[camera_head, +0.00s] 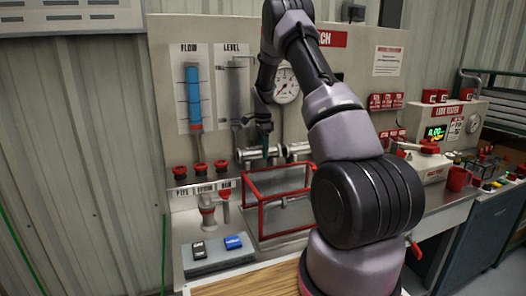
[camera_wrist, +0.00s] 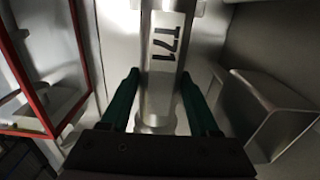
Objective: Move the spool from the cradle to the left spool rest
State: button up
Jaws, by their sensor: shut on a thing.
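The spool (camera_wrist: 158,95) is a silver metal cylinder marked T71, running between my fingers in the wrist view. My gripper (camera_wrist: 160,82) has dark green fingers, one on each side of the spool, and is shut on it. In the head view my gripper (camera_head: 266,143) points down at a horizontal silver pipe piece (camera_head: 249,154) in front of the panel, under the gauges. Whether the spool touches a support there is too small to tell. I cannot tell which parts are the cradle and the left spool rest.
A red open frame (camera_head: 262,206) stands below and right of my gripper, and it also shows in the wrist view (camera_wrist: 82,45). Red knobs (camera_head: 200,167) line the panel at left. A grey tray (camera_head: 205,262) holds a black and a blue item. A leak tester (camera_head: 450,120) stands at right.

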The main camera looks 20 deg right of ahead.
jog(key=shift+f, duration=0.4)
jog(key=o, duration=1.1)
jog(key=shift+o, duration=0.2)
jog(key=shift+o, duration=0.5)
jog(key=shift+r, duration=0.15)
jog(key=shift+r, duration=1.35)
jog(key=shift+r, duration=0.1)
